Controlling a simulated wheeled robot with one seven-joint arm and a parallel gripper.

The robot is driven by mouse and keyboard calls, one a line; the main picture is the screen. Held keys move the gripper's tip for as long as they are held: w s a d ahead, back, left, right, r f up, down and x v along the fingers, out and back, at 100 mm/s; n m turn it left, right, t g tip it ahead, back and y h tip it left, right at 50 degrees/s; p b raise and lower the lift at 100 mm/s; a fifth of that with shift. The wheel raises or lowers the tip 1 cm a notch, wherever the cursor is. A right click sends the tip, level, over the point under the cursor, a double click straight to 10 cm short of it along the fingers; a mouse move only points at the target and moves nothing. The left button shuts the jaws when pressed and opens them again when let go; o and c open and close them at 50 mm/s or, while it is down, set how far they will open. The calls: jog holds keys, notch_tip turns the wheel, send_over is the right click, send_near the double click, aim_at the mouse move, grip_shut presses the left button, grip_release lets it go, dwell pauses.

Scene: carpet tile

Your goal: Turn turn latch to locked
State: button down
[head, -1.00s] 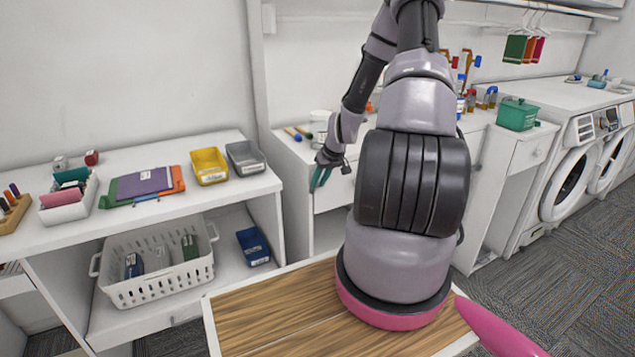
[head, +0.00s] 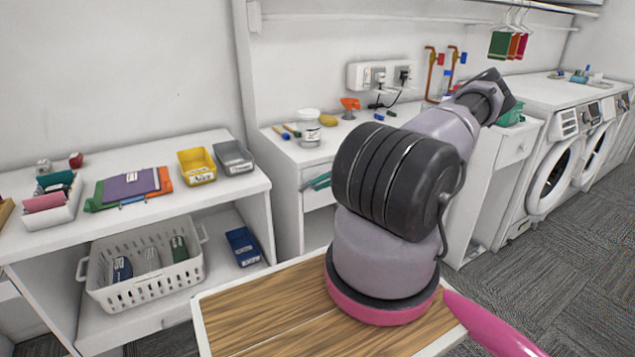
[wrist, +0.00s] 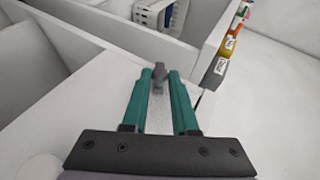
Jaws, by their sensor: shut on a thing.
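The turn latch (wrist: 159,74) shows in the wrist view as a small dark grey piece at a white panel. My gripper (wrist: 160,82) has its two green fingers on either side of it, shut on it. The fingers hide part of the latch, so I cannot read whether it is turned to locked. In the head view my gripper (head: 318,181) shows only as green fingers at the front of the white drawer cabinet (head: 290,215). My own arm hides the rest of it, and the latch cannot be made out there.
A white counter with bottles and a spray bottle (head: 349,106) stands behind my arm. A shelf unit at left holds a yellow bin (head: 197,166) and a white basket (head: 145,275). Washing machines (head: 560,165) stand at right. In the wrist view, white panels flank the fingers closely.

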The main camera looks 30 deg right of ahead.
jog(key=shift+d+f+m+t+y, duration=0.2)
jog(key=shift+f+m+t+y, duration=0.15)
jog(key=shift+f+y, duration=0.55)
jog(key=shift+d+f+m+t+y, duration=0.2)
jog(key=shift+f+m+y, duration=0.25)
jog(key=shift+y, duration=0.85)
jog(key=shift+a, duration=0.1)
jog(key=c, duration=0.7)
grip_release()
jog(key=v, duration=1)
jog(key=shift+s+d+f, duration=0.15)
jog(key=shift+d, duration=0.25)
